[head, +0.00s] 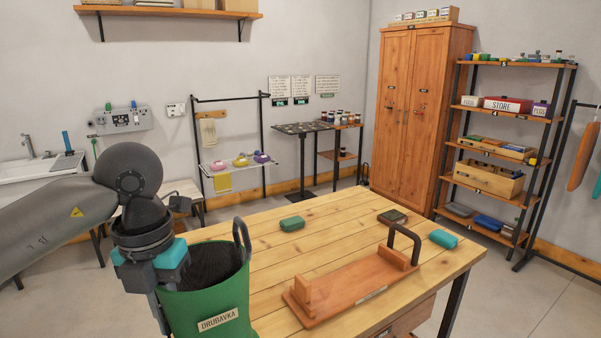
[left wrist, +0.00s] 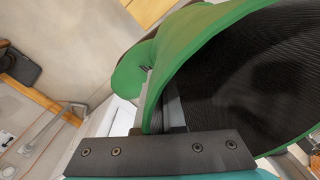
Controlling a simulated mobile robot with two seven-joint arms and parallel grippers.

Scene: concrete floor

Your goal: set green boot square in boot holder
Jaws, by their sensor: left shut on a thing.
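The green boot (head: 205,305) has a dark ribbed inside, a dark pull loop and a label reading DRUBAVKA. It stands open end up at the near left edge of the table, its lower part cut off by the frame. My left gripper (head: 161,308) is shut on the left side of its rim. The left wrist view shows the green wall (left wrist: 205,45) at the finger and the dark opening. The wooden boot holder (head: 345,287), a board with end blocks and a black loop handle, lies empty on the table, right of the boot. My right gripper is out of view.
The table middle is clear. A cabinet (head: 420,110) and shelves (head: 505,130) stand behind.

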